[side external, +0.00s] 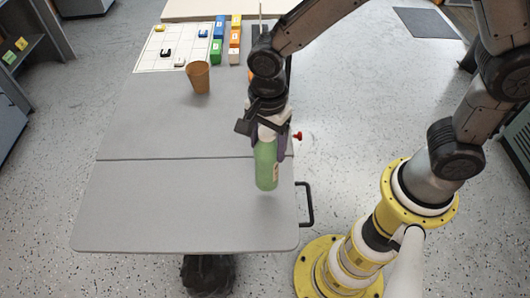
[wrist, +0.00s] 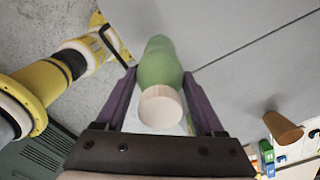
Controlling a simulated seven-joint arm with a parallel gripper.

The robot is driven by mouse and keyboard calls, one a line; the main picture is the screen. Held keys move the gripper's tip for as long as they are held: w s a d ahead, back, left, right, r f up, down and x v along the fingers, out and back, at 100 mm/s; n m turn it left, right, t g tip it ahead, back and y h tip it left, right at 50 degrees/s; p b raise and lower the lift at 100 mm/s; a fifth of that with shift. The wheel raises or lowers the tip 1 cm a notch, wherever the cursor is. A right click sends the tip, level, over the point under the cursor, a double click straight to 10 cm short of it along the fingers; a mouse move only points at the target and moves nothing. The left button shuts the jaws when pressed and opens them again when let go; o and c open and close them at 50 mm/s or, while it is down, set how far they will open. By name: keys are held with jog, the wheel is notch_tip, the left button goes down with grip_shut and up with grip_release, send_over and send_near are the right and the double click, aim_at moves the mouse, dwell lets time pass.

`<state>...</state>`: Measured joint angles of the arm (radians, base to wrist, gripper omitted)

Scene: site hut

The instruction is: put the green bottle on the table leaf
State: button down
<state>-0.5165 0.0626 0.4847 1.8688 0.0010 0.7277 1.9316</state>
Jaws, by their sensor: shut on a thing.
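The green bottle (side external: 265,168) is upright in my gripper (side external: 265,145), near the right edge of the table leaf (side external: 150,210). The leaf is the near grey panel, in front of a seam across the table. In the wrist view the green bottle (wrist: 158,68) shows its pale cap toward the camera, between the two purple fingers of my gripper (wrist: 160,90). My gripper is shut on the bottle. Whether the bottle's base touches the leaf or hangs just above it, I cannot tell.
A brown cup (side external: 199,78) stands on the far table part, near a white grid sheet (side external: 160,60) with small blocks. Several coloured boxes (side external: 217,48) stand beside it. A black handle (side external: 308,204) sticks out at the leaf's right edge. The leaf's left and middle are clear.

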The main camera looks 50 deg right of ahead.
aim_at(265, 129)
jog(key=shift+w+a+f, duration=0.1)
jog(key=shift+w+f, duration=0.05)
jog(key=shift+f, duration=0.8)
jog(key=shift+w+a+f, duration=0.1)
jog(key=shift+f, duration=0.8)
grip_release()
jog(key=shift+f, duration=0.1)
notch_tip(265, 129, up, 12)
jog(key=shift+d+r, duration=0.1)
jog(key=shift+r, duration=0.1)
